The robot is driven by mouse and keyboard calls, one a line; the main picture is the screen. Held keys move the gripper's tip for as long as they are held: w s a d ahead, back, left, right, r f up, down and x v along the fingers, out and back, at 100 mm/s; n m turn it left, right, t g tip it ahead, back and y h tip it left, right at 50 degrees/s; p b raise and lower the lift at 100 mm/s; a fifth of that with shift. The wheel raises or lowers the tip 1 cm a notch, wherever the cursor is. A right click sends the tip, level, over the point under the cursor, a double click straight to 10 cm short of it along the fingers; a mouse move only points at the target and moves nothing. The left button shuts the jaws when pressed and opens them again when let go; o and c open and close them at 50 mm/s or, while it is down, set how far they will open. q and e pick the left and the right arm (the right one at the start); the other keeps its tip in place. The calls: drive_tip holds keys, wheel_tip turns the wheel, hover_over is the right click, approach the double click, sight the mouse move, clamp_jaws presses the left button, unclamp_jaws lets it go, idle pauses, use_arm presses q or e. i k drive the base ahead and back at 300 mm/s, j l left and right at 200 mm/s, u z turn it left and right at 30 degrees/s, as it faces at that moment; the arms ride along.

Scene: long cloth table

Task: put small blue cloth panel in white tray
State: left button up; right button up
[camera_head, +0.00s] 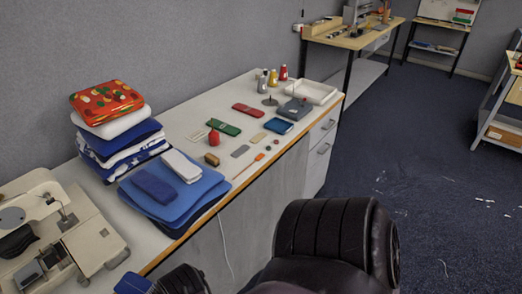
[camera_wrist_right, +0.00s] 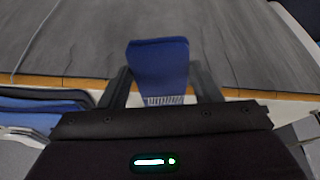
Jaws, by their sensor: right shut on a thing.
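My right gripper (camera_wrist_right: 163,92) is shut on a small dark blue cloth panel (camera_wrist_right: 158,62) in the right wrist view. The panel stands out beyond the fingers, with a white-striped patch near its lower end. A blue piece (camera_head: 133,284) at the lower left of the head view, beside a black arm part, appears to be this panel. The white tray (camera_head: 323,90) is at the far right end of the table, well away from the panel. Its visible inside looks empty. My left gripper is not in view.
A folded blue stack (camera_head: 205,190) with a dark blue pad and a white pad lies near the front edge. Taller folded cloths (camera_head: 115,135) stand behind. A sewing machine (camera_head: 60,230) is at left. Small tools and a grey block (camera_head: 295,109) lie before the tray.

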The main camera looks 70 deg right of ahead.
sight(310, 93)
drive_tip(key=k+z, duration=0.2)
drive_tip(key=z, duration=1.6)
drive_tip(key=i+l+z, duration=0.1)
drive_tip(key=z, duration=0.7)
drive_tip(key=i+z, duration=0.1)
drive_tip(key=z, duration=0.7)
drive_tip(key=i+j, duration=0.1)
drive_tip(key=i, duration=0.55)
drive_tip(key=i+j, duration=0.15)
drive_tip(key=i, duration=0.45)
drive_tip(key=i+j+z, duration=0.1)
drive_tip(key=i, duration=0.55)
drive_tip(key=i+u, duration=0.3)
drive_tip(key=i, duration=0.2)
drive_tip(key=i+l+u, duration=0.1)
drive_tip(key=i+u, duration=0.15)
drive_tip(key=i, duration=0.25)
drive_tip(key=i+l+u, duration=0.3)
drive_tip(key=i, duration=0.15)
drive_tip(key=i+j+u, duration=0.1)
drive_tip(key=u, duration=0.35)
drive_tip(key=i+u, duration=0.25)
drive_tip(key=u, duration=0.15)
drive_tip(key=i+u, duration=0.2)
drive_tip(key=u, duration=0.25)
drive_tip(key=i+u, duration=0.2)
drive_tip(key=u, duration=0.25)
drive_tip(key=i+l+u, duration=0.15)
drive_tip(key=u, duration=0.7)
